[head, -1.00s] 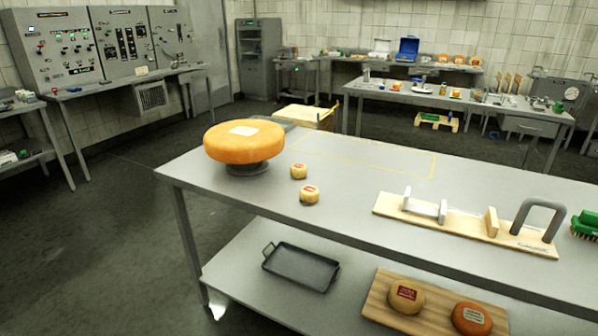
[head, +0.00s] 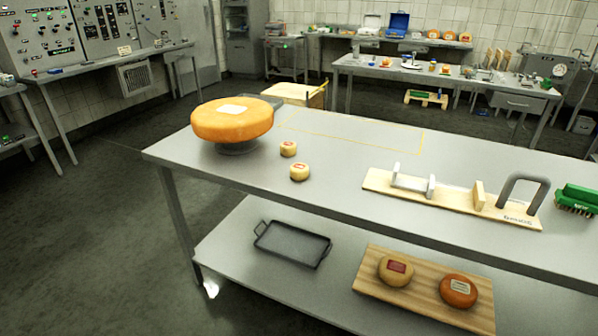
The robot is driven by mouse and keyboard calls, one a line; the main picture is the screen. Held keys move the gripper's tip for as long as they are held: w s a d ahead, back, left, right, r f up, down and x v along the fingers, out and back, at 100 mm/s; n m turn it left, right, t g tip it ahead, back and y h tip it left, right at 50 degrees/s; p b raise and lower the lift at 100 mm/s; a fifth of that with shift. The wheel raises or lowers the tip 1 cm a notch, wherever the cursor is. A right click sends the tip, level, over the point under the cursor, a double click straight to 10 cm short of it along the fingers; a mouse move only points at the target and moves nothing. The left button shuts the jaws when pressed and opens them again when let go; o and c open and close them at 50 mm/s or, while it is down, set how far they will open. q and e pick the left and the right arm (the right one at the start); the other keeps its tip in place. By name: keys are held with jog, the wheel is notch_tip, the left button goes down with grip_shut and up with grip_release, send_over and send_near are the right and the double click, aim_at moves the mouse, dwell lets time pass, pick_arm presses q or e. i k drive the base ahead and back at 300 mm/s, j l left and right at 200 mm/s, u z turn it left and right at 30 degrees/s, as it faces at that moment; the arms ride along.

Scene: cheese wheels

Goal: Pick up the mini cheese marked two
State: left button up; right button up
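The farther mini cheese (head: 288,149) is just right of the big wheel. The nearer mini cheese (head: 299,173) is a little closer to the front edge. The marks on their labels are too small to read, so I cannot tell which is marked two. A large orange cheese wheel (head: 225,124) with a white label sits on a round stand at the table's left end. Neither of my grippers shows in the head view.
A wooden board with metal handles (head: 450,201) and a green brush (head: 577,199) lie on the right. The lower shelf holds a dark tray (head: 292,244) and a wooden board (head: 420,308) with two cheeses. Floor is clear at left.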

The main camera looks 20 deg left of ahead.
aim_at(288, 148)
jog(key=i+j+u, duration=0.2)
jog(key=j, duration=0.3)
jog(key=i+j+u, duration=0.2)
jog(key=j, duration=0.25)
jog(key=i+j+u, duration=0.2)
jog(key=j, duration=0.25)
jog(key=i+j+u, duration=0.2)
jog(key=i+j, duration=0.1)
jog(key=j, duration=0.1)
